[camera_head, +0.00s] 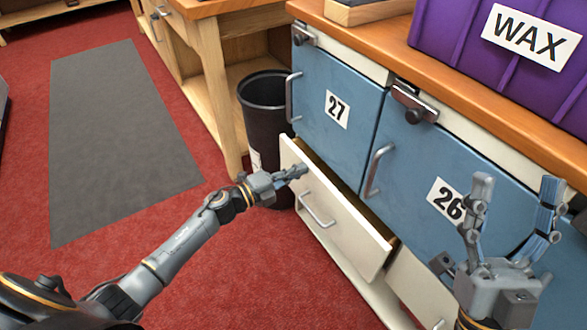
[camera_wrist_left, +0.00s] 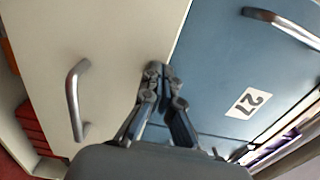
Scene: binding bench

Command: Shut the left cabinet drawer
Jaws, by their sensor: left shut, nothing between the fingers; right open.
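The left cabinet drawer (camera_head: 335,215) has a cream front and a metal bar handle (camera_head: 318,210). It stands partly open below the blue door marked 27 (camera_head: 335,110), with a dark gap behind its front. My left gripper (camera_head: 303,170) is shut and empty at the drawer front's upper left part, above and left of the handle. In the left wrist view its fingertips (camera_wrist_left: 160,70) lie over the drawer front near its edge, beside the handle (camera_wrist_left: 75,100); I cannot tell whether they touch. My right gripper (camera_head: 512,190) is open and empty in front of the door marked 26 (camera_head: 450,200).
A black bin (camera_head: 265,105) stands left of the drawer, close to my left gripper. A purple WAX crate (camera_head: 470,45) sits on the wooden bench top (camera_head: 480,105). Another cream drawer front (camera_head: 425,290) is below door 26. Red floor with a grey mat (camera_head: 110,140) is open on the left.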

